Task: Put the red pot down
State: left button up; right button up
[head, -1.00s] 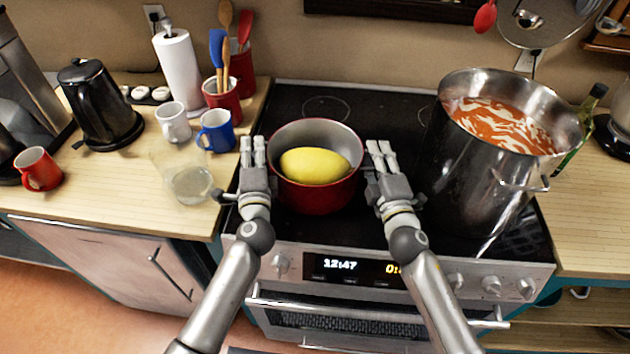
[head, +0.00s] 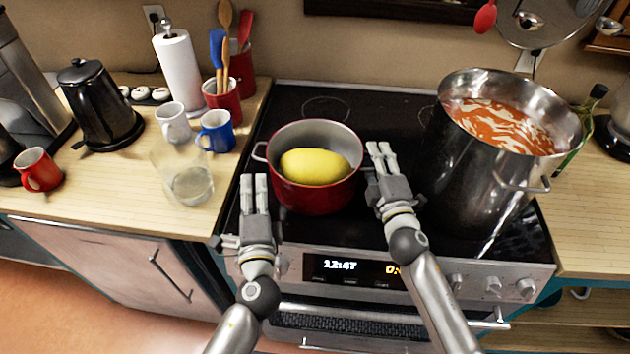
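The red pot (head: 312,200) stands upright on the black stovetop (head: 290,100), with a large yellow rounded item (head: 315,167) inside it. My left gripper (head: 254,180) is in front and to the left of the pot, apart from it, with a gap between its fingers and nothing in them. The pot's left handle (head: 258,152) is bare. My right gripper (head: 381,150) is at the pot's right side, where the right handle is mostly hidden. I cannot tell whether its fingers are closed on that handle.
A tall steel pot (head: 470,170) of orange-red soup stands close to the right of my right gripper. On the left counter are a clear glass (head: 190,185), a blue mug (head: 217,131), a white mug (head: 173,122) and a red mug (head: 38,169). The rear stovetop is clear.

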jog(key=shift+s, duration=0.15)
pick_arm(q)
jog(key=shift+s+d, duration=0.1)
jog(key=shift+s, duration=0.25)
pick_arm(e)
jog(key=v, duration=1.1)
jog(key=shift+s+d, duration=0.15)
jog(key=shift+s, duration=0.15)
